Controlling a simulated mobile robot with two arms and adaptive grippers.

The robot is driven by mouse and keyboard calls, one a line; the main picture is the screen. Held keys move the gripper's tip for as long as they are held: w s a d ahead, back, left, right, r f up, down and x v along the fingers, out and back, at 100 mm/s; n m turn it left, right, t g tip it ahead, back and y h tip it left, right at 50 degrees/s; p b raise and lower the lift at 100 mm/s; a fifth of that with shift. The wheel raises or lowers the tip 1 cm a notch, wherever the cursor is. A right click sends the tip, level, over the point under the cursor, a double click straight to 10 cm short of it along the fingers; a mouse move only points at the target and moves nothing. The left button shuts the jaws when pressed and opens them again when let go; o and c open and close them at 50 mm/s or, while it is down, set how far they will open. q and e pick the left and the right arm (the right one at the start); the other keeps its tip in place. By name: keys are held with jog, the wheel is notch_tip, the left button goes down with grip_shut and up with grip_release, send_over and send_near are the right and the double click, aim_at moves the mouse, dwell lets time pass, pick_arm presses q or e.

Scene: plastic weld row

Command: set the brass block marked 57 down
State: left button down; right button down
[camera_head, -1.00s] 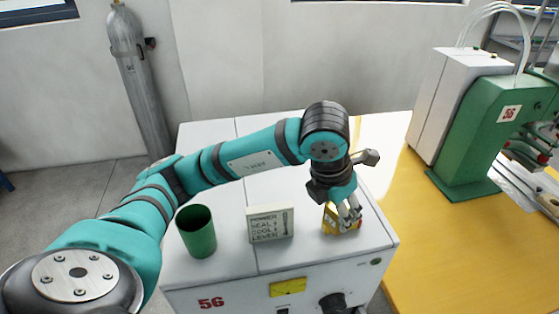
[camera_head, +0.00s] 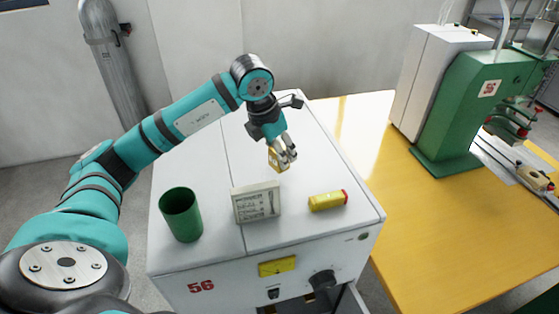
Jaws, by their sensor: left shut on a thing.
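My left gripper (camera_head: 285,158) is shut on a small brass-yellow block (camera_head: 275,160). The fingers cover part of the block, and its marking cannot be read. The gripper points down over the back part of the white cabinet top (camera_head: 215,165), behind the small sign. I cannot tell whether the block touches the cabinet top. My right gripper is not in view.
A green cup (camera_head: 181,216), a cream sign with lettering (camera_head: 256,203) and a yellow cylinder with a red end (camera_head: 327,202) stand or lie near the cabinet's front. A green machine (camera_head: 468,115) stands on the yellow table (camera_head: 430,225) at right. The cabinet top's back is mostly clear.

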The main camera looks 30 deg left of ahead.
pick_arm(q)
jog(key=shift+f+b, duration=0.45)
jog(key=shift+f, duration=0.75)
jog(key=shift+f, duration=0.15)
jog(key=c, duration=0.7)
grip_release()
jog(key=shift+d, duration=0.1)
jog(key=b+v, duration=0.3)
jog(key=v, duration=0.9)
jog(key=shift+s, duration=0.1)
